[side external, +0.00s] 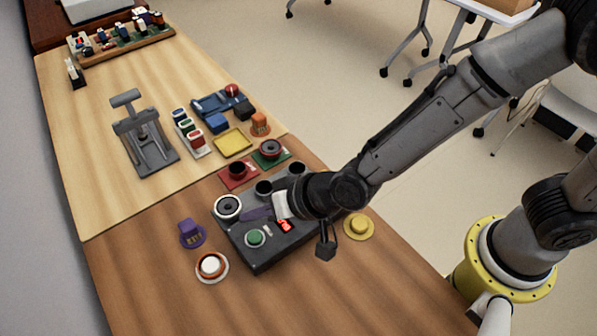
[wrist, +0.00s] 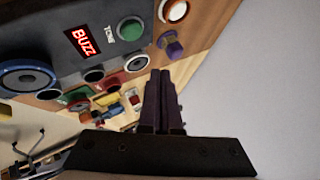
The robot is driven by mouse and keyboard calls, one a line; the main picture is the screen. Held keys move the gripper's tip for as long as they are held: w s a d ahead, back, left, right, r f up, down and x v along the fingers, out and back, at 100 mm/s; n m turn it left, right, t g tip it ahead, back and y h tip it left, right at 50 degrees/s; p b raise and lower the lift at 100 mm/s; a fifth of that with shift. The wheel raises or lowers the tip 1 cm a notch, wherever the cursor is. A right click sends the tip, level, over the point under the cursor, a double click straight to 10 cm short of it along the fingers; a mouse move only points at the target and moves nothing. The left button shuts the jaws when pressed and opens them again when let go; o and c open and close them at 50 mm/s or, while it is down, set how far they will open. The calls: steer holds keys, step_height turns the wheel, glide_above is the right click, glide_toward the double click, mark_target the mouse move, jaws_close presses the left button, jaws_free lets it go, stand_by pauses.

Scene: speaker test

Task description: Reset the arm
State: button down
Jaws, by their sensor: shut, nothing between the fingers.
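My gripper (side external: 248,214) is low over the dark grey test box (side external: 262,258) in the side view, and its narrow dark fingers look closed together with nothing between them. In the wrist view the fingers (wrist: 160,74) lie side by side. The box carries a lit red display (side external: 286,227), which reads "BUZZ" in the wrist view (wrist: 82,41). It also has a green button (side external: 255,238), marked "TONE" in the wrist view (wrist: 130,29), and a round speaker (side external: 228,206). I cannot tell whether the fingertips touch the box. My wrist hides part of its right side.
A purple knob (side external: 190,233) and a red-and-white button (side external: 211,267) stand left of the box; a yellow knob (side external: 358,226) stands right. Behind are a red plate (side external: 226,183), a green plate (side external: 284,157), a yellow tray (side external: 232,142) and a grey press (side external: 145,145).

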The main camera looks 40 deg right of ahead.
steer(key=w+d+r+m+t, duration=0.1)
steer(key=w+d+r, duration=0.2)
steer(key=d+r, duration=0.3)
steer(key=w+d+r+m+t+h, duration=0.1)
steer(key=w+d+r+t, duration=0.1)
steer(key=d+r, duration=0.4)
steer(key=w+d+r+m+t, duration=0.1)
steer(key=w+d+r, duration=0.2)
steer(key=d+r, duration=0.3)
steer(key=s+d+r+n+h, duration=0.1)
steer(key=s+d+r+h, duration=0.1)
steer(key=s+d+r, duration=0.7)
steer(key=s+d+f+n+g+h, duration=0.1)
steer(key=s+d+f+n+g, duration=0.1)
steer(key=s+f, duration=0.3)
steer(key=s+d+f+n+g+h, duration=0.1)
steer(key=s+d+f+g, duration=0.2)
steer(key=s, duration=0.8)
step_height(320, 180, down, 2)
steer(key=shift+s+d+f+n+g, duration=0.1)
steer(key=shift+s+d+n+g, duration=0.25)
steer(key=shift+d, duration=0.65)
